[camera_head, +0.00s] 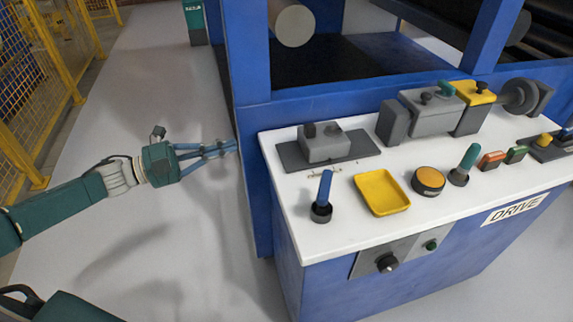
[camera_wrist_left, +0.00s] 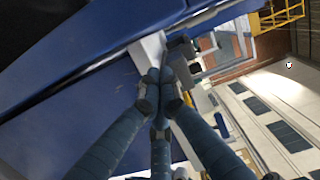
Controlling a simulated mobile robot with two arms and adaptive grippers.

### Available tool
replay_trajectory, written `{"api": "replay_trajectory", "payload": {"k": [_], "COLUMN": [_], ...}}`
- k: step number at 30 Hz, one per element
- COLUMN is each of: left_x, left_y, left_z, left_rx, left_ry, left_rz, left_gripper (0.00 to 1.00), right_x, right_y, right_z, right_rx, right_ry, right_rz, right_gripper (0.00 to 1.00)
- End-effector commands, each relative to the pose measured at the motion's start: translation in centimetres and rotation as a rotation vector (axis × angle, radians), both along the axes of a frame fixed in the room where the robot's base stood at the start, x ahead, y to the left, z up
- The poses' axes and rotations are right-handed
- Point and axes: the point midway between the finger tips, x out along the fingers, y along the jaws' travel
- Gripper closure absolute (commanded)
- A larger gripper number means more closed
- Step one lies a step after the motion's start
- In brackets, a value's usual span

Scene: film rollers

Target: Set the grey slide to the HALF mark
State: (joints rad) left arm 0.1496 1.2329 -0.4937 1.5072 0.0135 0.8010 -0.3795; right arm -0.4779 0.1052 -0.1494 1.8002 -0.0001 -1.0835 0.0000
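A grey slide (camera_head: 323,143) sits on a dark grey base plate (camera_head: 350,161) at the left back of the white panel top. A dark knob stands on it. Small marks lie in front of the plate, too small to read. My left gripper (camera_head: 232,147) is left of the console, its fingertips by the blue frame's edge and apart from the slide. In the left wrist view its fingers (camera_wrist_left: 163,76) come together at the tips, with nothing visible between them. I cannot make out the slide for certain in that view.
The panel top also carries a blue lever (camera_head: 322,192), a yellow tray (camera_head: 383,192), an orange button (camera_head: 429,180), a green lever (camera_head: 464,163) and a grey-yellow block unit (camera_head: 437,106). A blue post (camera_head: 247,60) rises behind. Open floor (camera_head: 150,230) lies left of the console.

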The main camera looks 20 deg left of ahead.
Motion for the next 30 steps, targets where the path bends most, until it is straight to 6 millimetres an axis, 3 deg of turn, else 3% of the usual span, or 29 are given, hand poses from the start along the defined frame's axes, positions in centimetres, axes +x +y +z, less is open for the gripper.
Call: {"api": "replay_trajectory", "payload": {"k": [1, 4, 8, 14, 24, 30], "left_x": [-0.9, -2.3, -2.5, -0.8, 3.3, 4.7], "left_y": [-0.7, -1.8, -2.6, -5.1, -11.0, -13.0], "left_z": [-0.1, 1.0, 1.7, 2.0, 2.0, 1.8], "left_rx": [0.029, 0.052, 0.062, 0.057, 0.058, 0.058], "left_ry": [-0.032, -0.067, -0.082, -0.086, -0.084, -0.079], "left_rz": [-0.050, -0.114, -0.137, -0.137, -0.136, -0.133], "left_gripper": [1.00, 1.00, 1.00, 1.00, 1.00, 1.00], "right_x": [0.2, 0.5, 0.6, 0.6, 0.3, 0.2], "right_y": [0.0, 0.0, 0.0, 0.0, 0.0, 0.0], "right_z": [-0.6, 0.1, 0.6, 0.8, -0.3, -0.6], "right_rx": [0.000, 0.001, 0.001, 0.001, 0.000, 0.001], "right_ry": [-0.006, -0.011, -0.012, -0.012, -0.005, -0.005], "right_rz": [-0.001, -0.002, -0.002, -0.002, -0.001, -0.001], "right_gripper": [0.60, 0.60, 0.60, 0.60, 0.60, 0.60]}}
